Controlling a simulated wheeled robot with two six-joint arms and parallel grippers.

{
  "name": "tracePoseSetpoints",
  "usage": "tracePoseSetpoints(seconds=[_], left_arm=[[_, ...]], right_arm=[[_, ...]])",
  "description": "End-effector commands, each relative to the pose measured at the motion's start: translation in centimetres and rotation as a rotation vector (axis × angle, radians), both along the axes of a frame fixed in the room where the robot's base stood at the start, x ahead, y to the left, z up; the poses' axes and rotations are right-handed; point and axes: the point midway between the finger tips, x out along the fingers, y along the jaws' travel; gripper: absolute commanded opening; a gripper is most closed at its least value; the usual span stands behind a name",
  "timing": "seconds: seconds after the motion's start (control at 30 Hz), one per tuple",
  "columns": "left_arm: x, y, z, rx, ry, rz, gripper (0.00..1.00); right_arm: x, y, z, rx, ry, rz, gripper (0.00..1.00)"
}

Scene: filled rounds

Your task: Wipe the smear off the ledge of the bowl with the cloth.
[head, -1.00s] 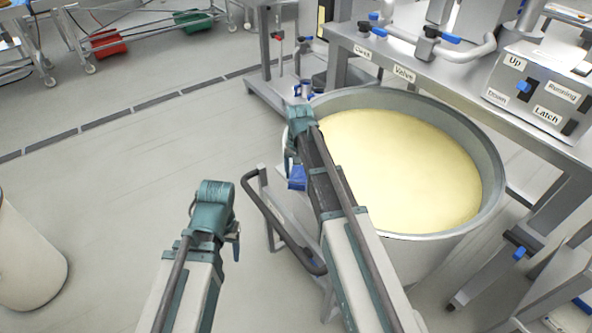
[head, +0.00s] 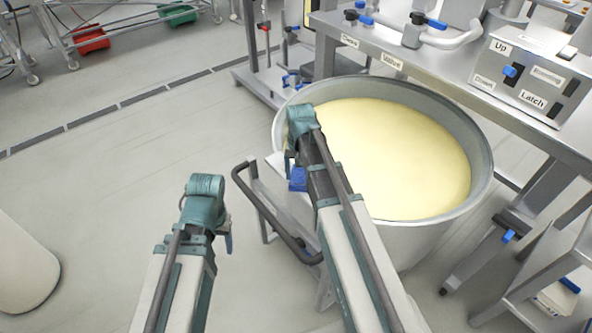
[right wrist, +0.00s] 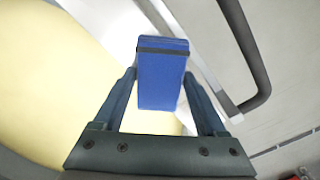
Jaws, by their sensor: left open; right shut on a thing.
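The large round metal bowl (head: 425,242) stands right of centre in the head view, filled nearly to the rim with a pale yellow mass (head: 400,160). My right gripper (head: 296,162) is at the bowl's left rim, shut on the blue cloth (head: 298,180). In the right wrist view the cloth (right wrist: 162,85) is a blue folded block with a dark band, between the fingers. I cannot tell whether it touches the bowl. My left gripper (head: 228,238) is open and empty, left of the bowl over the floor. I cannot make out the smear; arm and cloth hide part of the near-left rim.
A dark bent handle bar (head: 270,220) on a metal frame stands just left of the bowl. A steel bench (head: 450,85) with pipes and a labelled control box (head: 525,80) runs behind it. A pale container (head: 22,265) is at lower left.

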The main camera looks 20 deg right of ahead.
Motion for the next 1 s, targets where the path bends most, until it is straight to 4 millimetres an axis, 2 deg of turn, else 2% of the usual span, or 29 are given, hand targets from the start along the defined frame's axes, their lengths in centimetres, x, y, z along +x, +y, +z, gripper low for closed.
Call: tracePoseSetpoints(seconds=[0.17, 0.6, 1.0], left_arm=[[0.0, 0.0, 0.0, 0.0, 0.0, 0.0, 0.6], [0.0, 0.0, -0.3, 0.0, 0.0, 0.0, 0.6], [0.0, 0.0, -0.3, 0.0, 0.0, 0.0, 0.6]], right_arm=[[-0.1, -0.1, 0.0, 0.0, -0.001, 0.0, 0.3], [-3.2, -1.1, -0.3, 0.0, 0.0, -0.001, 0.3], [-4.3, -1.5, -0.3, -0.001, 0.004, -0.001, 0.3]])
